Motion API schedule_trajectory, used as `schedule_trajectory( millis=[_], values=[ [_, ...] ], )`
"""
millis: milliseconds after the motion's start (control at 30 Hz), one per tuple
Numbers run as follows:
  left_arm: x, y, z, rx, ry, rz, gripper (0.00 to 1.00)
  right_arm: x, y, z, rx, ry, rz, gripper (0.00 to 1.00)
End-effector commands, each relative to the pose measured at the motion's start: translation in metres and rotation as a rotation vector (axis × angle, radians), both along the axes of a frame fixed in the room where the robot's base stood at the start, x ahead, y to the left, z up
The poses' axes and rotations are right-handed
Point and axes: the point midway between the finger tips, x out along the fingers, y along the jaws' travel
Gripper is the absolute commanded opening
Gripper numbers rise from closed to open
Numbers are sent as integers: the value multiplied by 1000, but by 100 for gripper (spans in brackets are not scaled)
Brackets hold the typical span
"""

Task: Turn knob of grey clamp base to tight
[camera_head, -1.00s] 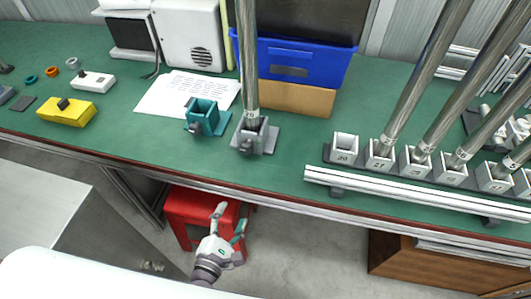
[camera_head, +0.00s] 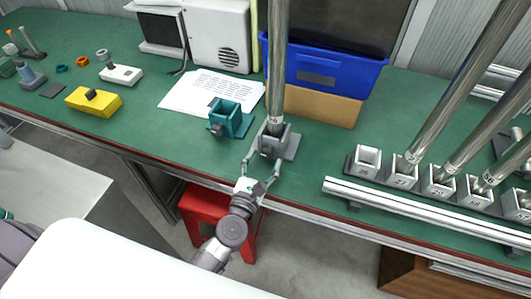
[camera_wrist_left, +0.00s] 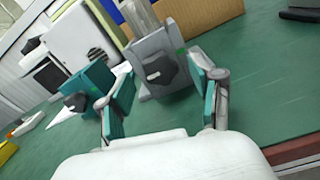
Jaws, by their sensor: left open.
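The grey clamp base (camera_head: 287,146) stands on the green bench near the front edge, with a tall metal tube (camera_head: 277,70) upright in it. Its dark knob (camera_head: 266,150) is on the side facing my left gripper. In the left wrist view, the knob (camera_wrist_left: 159,71) shows a pale pointer mark on the front of the grey base (camera_wrist_left: 172,45). My left gripper (camera_head: 263,163) is open just in front of the knob, one finger to each side. In the wrist view, the gripper (camera_wrist_left: 163,88) looks empty, and the knob sits beyond and between its teal-padded fingers. My right gripper is not visible.
A teal clamp base (camera_head: 231,118) stands close on the left. A blue bin (camera_head: 325,72) and cardboard box (camera_head: 320,106) are behind. Numbered grey sockets (camera_head: 402,172) with tubes and a white rail (camera_head: 400,205) lie right. A red stool (camera_head: 190,205) is below the bench.

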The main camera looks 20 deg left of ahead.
Motion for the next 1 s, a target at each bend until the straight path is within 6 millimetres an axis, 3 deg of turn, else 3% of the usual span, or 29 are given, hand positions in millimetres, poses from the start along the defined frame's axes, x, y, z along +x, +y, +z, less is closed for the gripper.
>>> schedule_trajectory(
  millis=[167, 467, 833, 1000],
  values=[
    [15, -1, 0, 1, 0, -1, 65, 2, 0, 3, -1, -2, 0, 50],
    [17, -1, -1, 0, 1, -1, 65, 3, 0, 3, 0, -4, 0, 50],
    [17, -1, -1, 0, 1, -1, 7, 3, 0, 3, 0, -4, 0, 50],
    [17, -1, 0, 7, 1, -1, 5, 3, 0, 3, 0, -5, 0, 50]
  ],
)
